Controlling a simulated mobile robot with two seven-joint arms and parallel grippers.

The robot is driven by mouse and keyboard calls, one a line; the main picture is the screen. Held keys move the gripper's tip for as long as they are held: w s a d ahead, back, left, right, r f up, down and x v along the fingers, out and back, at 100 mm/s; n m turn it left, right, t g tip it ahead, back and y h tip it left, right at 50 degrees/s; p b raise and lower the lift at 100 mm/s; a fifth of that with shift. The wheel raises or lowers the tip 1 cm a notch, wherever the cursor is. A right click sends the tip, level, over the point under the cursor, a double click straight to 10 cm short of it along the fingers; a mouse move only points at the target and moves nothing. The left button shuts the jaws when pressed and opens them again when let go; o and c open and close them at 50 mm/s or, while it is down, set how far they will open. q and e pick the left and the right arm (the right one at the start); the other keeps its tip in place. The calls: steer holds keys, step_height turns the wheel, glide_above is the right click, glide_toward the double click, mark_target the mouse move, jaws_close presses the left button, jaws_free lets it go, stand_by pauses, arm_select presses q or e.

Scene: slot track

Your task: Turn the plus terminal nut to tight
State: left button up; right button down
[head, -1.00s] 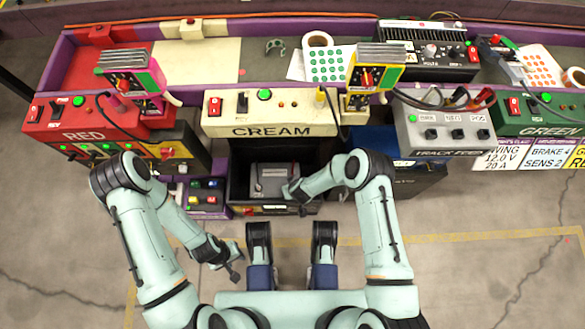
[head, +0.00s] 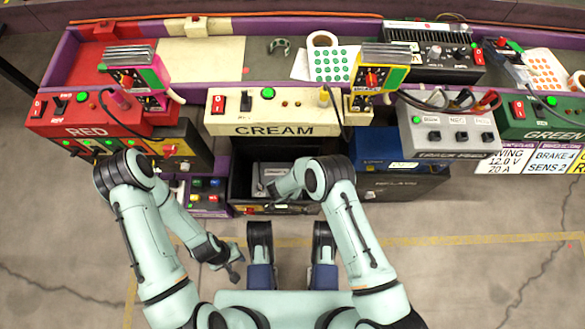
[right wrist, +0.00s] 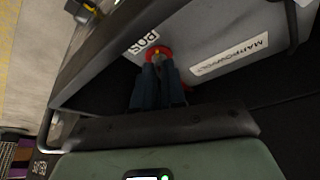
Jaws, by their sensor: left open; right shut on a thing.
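The plus terminal nut (right wrist: 157,52) is a red ring with a yellow middle in the right wrist view. It sits on a grey battery-like box (right wrist: 215,45), beside a white POS label (right wrist: 141,42). My right gripper (right wrist: 159,64) has its two dark fingers shut on the nut. In the head view the box (head: 268,171) stands in the dark open bay under the CREAM panel; my right arm covers part of it, and the nut cannot be made out there. My left gripper (head: 234,264) is open and empty above the floor, well away from the box.
The CREAM panel (head: 270,115) overhangs the bay. A blue box (head: 385,150) stands right of it, and a small purple switch box (head: 208,196) left. In the right wrist view a dark bar (right wrist: 110,55) runs close beside the gripper. The floor in front is clear.

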steer(key=m, duration=0.3)
steer(key=m+g+h, duration=0.1)
steer(key=m, duration=0.1)
steer(key=shift+w+a+m+g+h, duration=0.2)
steer(key=shift+m+g+h, duration=0.1)
steer(key=shift+m, duration=0.1)
steer(key=m+g, duration=0.1)
steer(key=m, duration=0.2)
steer(key=m+g, duration=0.1)
steer(key=m, duration=0.2)
steer(key=shift+w+h, duration=0.2)
steer(key=shift+h, duration=0.1)
steer(key=shift+m, duration=0.3)
steer(key=c, duration=1.2)
jaws_free()
steer(key=shift+a+r, duration=0.1)
arm_select(q)
steer(key=w+r+t+p, duration=0.2)
steer(key=w+r+p, duration=0.1)
steer(key=w, duration=0.3)
steer(key=shift+d+r, duration=0.2)
steer(key=shift+d, duration=0.2)
arm_select(e)
steer(key=v, duration=1.3)
steer(key=shift+w, duration=0.3)
